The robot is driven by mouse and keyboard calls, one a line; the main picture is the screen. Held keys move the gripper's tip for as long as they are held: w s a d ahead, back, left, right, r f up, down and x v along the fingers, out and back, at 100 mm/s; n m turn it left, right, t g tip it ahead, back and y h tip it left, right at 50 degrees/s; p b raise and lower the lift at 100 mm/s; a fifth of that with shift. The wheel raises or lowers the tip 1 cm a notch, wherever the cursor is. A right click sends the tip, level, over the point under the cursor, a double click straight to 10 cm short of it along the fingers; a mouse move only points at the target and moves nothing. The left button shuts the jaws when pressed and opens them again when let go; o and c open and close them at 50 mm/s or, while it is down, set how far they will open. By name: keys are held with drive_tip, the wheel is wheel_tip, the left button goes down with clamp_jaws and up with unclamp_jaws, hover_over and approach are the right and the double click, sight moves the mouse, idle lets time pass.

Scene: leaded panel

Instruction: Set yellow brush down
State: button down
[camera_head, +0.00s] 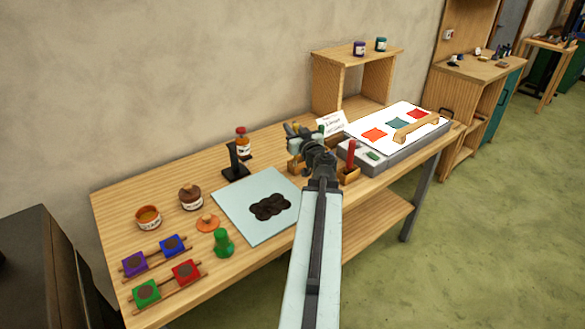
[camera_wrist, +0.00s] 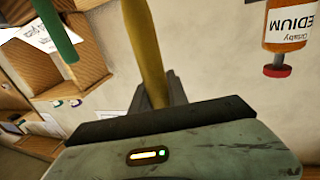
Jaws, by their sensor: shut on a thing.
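The yellow brush (camera_wrist: 146,42) shows in the wrist view as a long yellow handle rising from between my jaws. My gripper (camera_wrist: 160,92) is shut on it. In the head view my gripper (camera_head: 302,138) is over the back middle of the bench, between the bottle stand and the light box. My arm and wrist cover much of that spot, and I cannot make out the brush there. A small wooden holder (camera_head: 350,177) with a red upright handle (camera_head: 350,153) stands just right of my wrist. A green handle (camera_wrist: 55,30) passes left of the brush in the wrist view.
A pale glass slab (camera_head: 240,188) with dark paint, jars and colour blocks fill the left. The light box (camera_head: 390,152) and shelf (camera_head: 345,62) are right and behind.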

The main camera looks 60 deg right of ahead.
drive_tip(key=w+d+r+m+g+h+p, duration=0.2)
drive_tip(key=w+d+r+h+p, duration=0.1)
drive_tip(key=d, duration=0.5)
wheel_tip(320, 180, down, 10)
drive_tip(key=b, duration=1)
drive_tip(key=shift+s+a+f, duration=0.15)
drive_tip(key=shift+s+a, duration=0.1)
drive_tip(key=shift+a, duration=0.05)
drive_tip(key=c, duration=1.3)
unclamp_jaws()
